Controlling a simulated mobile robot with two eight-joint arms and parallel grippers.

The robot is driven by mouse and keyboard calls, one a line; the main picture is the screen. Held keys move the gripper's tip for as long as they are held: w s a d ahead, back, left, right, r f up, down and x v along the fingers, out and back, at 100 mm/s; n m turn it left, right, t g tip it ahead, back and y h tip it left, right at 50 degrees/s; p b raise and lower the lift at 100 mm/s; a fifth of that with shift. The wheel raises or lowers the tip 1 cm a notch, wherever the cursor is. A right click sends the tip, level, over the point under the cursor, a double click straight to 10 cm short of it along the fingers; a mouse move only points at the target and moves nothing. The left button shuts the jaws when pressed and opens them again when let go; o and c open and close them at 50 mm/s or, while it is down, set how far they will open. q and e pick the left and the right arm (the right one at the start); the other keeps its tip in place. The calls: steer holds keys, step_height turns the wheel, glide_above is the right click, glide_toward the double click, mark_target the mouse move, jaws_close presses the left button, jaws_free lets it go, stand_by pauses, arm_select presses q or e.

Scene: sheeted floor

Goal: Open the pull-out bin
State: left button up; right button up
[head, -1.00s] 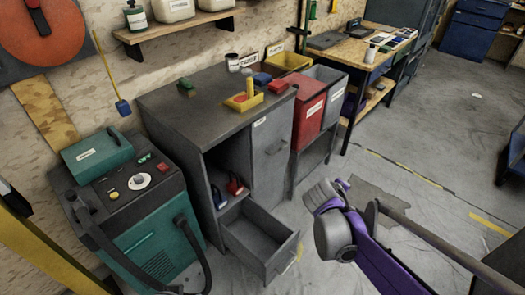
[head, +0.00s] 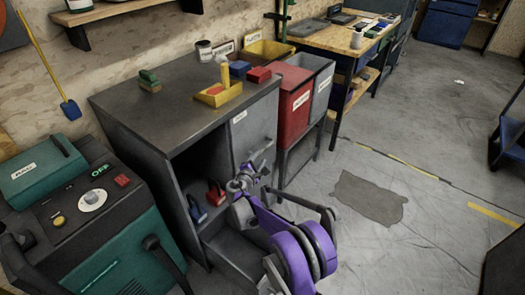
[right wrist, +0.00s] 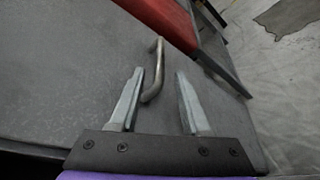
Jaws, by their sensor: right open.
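The pull-out bin's grey front panel (head: 252,128), with a small white label, forms the right part of the dark cabinet's front and looks flush with it. Its bar handle (right wrist: 154,70) shows in the right wrist view. My right gripper (head: 246,178) is in front of this panel in the head view, its purple arm reaching up from below. In the right wrist view my right gripper (right wrist: 154,88) is open, with one finger on each side of the handle's near end; they look apart from it. My left gripper is not in view.
Below, an open drawer (head: 232,250) sticks out, partly hidden by my arm. A teal machine (head: 95,235) stands at left. Red and grey bins on a stand (head: 300,95) adjoin the cabinet at right.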

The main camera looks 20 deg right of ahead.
mark_target(265, 150)
steer(key=b+x, duration=0.1)
steer(key=x, duration=0.6)
steer(key=shift+w+d+f, duration=0.1)
steer(key=shift+w+d, duration=0.1)
steer(key=shift+w, duration=0.1)
jaws_close()
stand_by(1.0)
